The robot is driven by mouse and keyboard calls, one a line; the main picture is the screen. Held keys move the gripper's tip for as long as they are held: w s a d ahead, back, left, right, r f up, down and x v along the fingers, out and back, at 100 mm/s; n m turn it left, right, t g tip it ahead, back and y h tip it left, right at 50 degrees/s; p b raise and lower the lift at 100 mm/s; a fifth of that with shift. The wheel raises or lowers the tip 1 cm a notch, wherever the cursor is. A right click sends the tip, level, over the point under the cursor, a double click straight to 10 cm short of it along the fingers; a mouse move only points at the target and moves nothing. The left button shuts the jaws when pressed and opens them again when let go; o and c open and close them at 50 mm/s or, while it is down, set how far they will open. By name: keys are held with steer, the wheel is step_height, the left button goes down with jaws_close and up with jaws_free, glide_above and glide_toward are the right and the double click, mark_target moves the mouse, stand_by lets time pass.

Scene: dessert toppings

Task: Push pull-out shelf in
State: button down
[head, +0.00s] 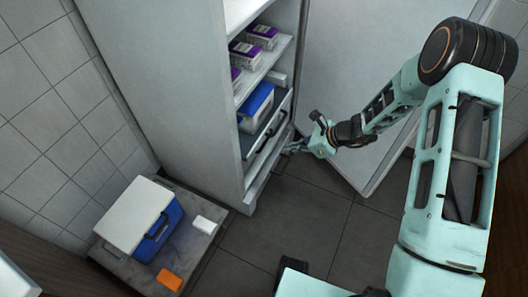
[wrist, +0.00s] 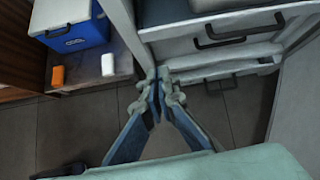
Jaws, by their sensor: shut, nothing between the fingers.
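A tall grey cabinet (head: 175,75) stands with its door open to the right. Inside, a dark-edged pull-out shelf (head: 283,108) carries a blue and white box (head: 257,104). In the wrist view a light front with a dark handle (wrist: 220,38) shows at the top, and a lower front with a handle (wrist: 222,86) below it; I cannot tell exactly how far the shelf sticks out. My gripper (head: 290,149) is low in front of the cabinet opening. Its fingertips (wrist: 158,75) are together and empty, near the cabinet's front left edge; contact is unclear.
The open door (head: 345,110) stands right of the opening, behind my arm. A low grey platform (head: 200,245) at the left holds a blue and white cooler (head: 150,220), a white block (head: 203,225) and an orange block (head: 170,279). Tiled floor (head: 300,215) before the cabinet is clear.

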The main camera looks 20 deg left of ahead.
steer(key=f, duration=0.1)
steer(key=b, duration=0.3)
glide_toward(244, 150)
steer(key=shift+s+d+f+m, duration=0.1)
steer(key=shift+f+m, duration=0.05)
steer(key=shift+f, duration=0.5)
steer(key=shift+s+d+f+m, duration=0.1)
steer(key=shift+f+m, duration=0.05)
steer(key=shift+f, duration=0.5)
steer(key=a, duration=0.5)
steer(key=a+b, duration=0.1)
steer(key=a, duration=0.1)
steer(key=shift+w+a, duration=0.2)
steer(key=shift+w, duration=0.1)
